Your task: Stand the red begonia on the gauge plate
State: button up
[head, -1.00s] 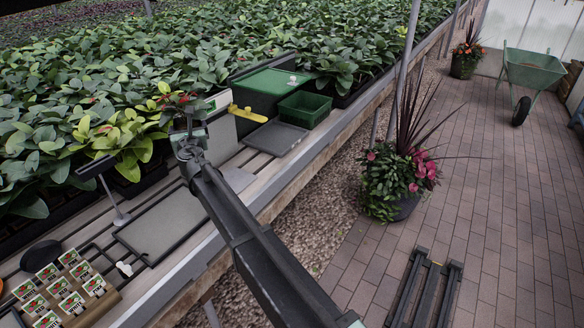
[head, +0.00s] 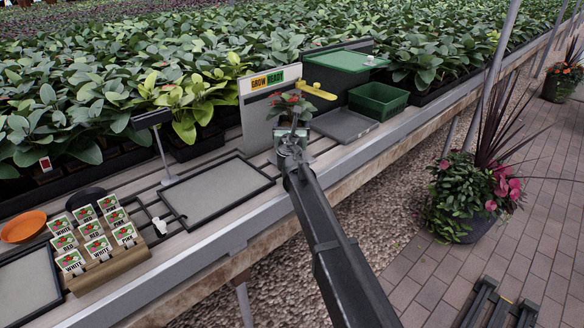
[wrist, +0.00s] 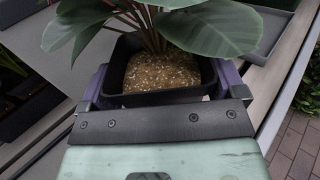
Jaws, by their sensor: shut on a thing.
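The red begonia (head: 291,104) is upright in my gripper (head: 292,142), in front of a grey panel marked GROW READY (head: 270,92). My gripper is shut on its black square pot (wrist: 160,98); soil and broad leaves show in the wrist view, and the leaves run past the top edge. A yellow bar (head: 318,90) reaches right from the panel, beside the plant. A dark grey, low plate (head: 345,125) lies to the right of my gripper. I cannot tell for sure which surface is the gauge plate; the bench under the pot is partly hidden by my arm.
A framed grey mat (head: 215,190), a lamp-like stand (head: 163,150), a rack of labels (head: 105,262) and an orange dish (head: 23,227) are at the left. Dense plants line the back.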

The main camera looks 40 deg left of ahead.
notch_tip(320, 180, down, 7)
jog(key=b, duration=0.5)
jog(key=shift+r+p, duration=0.3)
jog(key=shift+r, duration=0.1)
jog(key=shift+f, duration=0.25)
jog(key=o, duration=0.7)
jog(key=shift+o, duration=0.4)
jog(key=shift+r, duration=0.1)
